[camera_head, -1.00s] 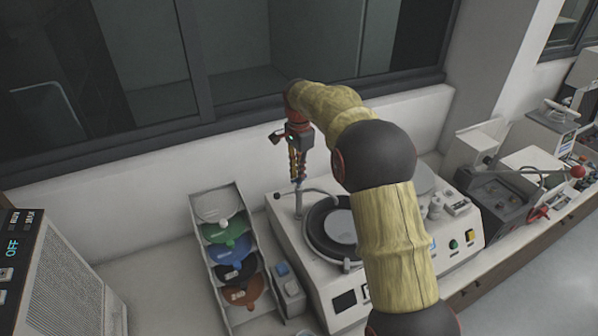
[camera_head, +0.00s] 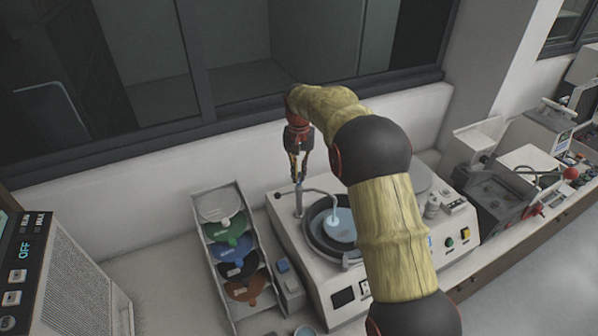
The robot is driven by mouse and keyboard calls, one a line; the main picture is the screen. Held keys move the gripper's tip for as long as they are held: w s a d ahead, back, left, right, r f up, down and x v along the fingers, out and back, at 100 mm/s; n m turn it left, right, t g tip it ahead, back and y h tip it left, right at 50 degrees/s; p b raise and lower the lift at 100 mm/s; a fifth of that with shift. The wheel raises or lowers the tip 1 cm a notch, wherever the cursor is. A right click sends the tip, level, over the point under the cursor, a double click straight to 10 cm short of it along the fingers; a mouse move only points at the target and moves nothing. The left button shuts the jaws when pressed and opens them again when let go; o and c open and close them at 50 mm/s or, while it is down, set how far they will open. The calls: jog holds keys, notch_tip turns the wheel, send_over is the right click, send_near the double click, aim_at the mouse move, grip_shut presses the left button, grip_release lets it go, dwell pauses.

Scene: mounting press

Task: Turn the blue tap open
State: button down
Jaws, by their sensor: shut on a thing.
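The tap is a thin grey post (camera_head: 299,205) at the back left corner of the white polishing machine (camera_head: 290,238). Its curved spout (camera_head: 322,192) reaches right, over the round bowl (camera_head: 312,232). My gripper (camera_head: 298,178) points down from above and is shut on the top of the tap. The fingers hide most of the blue handle there. A pale blue streak runs down from the spout's end, and the disc (camera_head: 341,226) in the bowl looks pale blue. My arm covers the bowl's right side.
A tilted rack (camera_head: 202,235) of coloured discs and a small grey box with a blue button (camera_head: 290,284) stand left of the machine. A white wall and window frame rise close behind. More bench machines (camera_head: 498,190) stand at the right.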

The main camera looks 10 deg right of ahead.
aim_at(299, 177)
jog(key=n+p, duration=0.1)
jog(key=n, duration=0.4)
jog(key=shift+r+n, duration=0.1)
jog(key=shift+n, duration=0.3)
dwell(0.4)
jog(key=c, duration=2)
grip_release()
jog(key=shift+o, duration=0.4)
notch_tip(299, 177, up, 12)
